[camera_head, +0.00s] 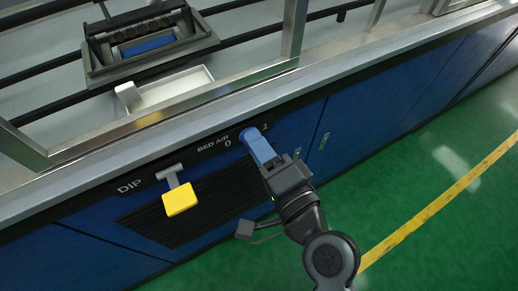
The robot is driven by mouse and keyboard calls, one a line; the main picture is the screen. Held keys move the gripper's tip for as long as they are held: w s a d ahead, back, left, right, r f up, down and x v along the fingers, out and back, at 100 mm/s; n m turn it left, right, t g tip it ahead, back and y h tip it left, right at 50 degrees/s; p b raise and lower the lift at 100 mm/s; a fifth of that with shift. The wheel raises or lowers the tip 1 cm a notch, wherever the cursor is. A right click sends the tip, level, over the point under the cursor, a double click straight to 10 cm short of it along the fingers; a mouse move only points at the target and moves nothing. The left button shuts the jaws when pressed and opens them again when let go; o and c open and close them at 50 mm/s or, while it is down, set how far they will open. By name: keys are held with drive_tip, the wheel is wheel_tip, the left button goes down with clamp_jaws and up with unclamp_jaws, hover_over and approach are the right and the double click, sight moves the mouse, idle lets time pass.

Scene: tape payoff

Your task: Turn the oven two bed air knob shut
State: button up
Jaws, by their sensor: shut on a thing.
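The blue bed air knob (247,134) sits on the dark label strip of the blue front panel, just right of the words "BED AIR". A "0" is printed to its left and a "1" to its right. My gripper (258,145) reaches up from below right and is shut on the knob. The gripper's fingers cover most of the knob, so its pointer direction cannot be told.
A yellow handle (180,199) on a grey lever sticks out left of my gripper, near the label "DIP". Above is a metal ledge (225,94) with a white tray (170,89) behind it. Green floor (440,190) is clear at right.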

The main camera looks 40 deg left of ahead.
drive_tip(key=shift+f, duration=0.1)
idle(0.3)
drive_tip(key=o, duration=1.1)
drive_tip(key=shift+c, duration=0.2)
drive_tip(key=shift+s+d, duration=0.1)
drive_tip(key=b+v, duration=0.1)
drive_tip(key=v, duration=0.6)
drive_tip(key=shift+d, duration=0.25)
drive_tip(key=shift+s, duration=0.15)
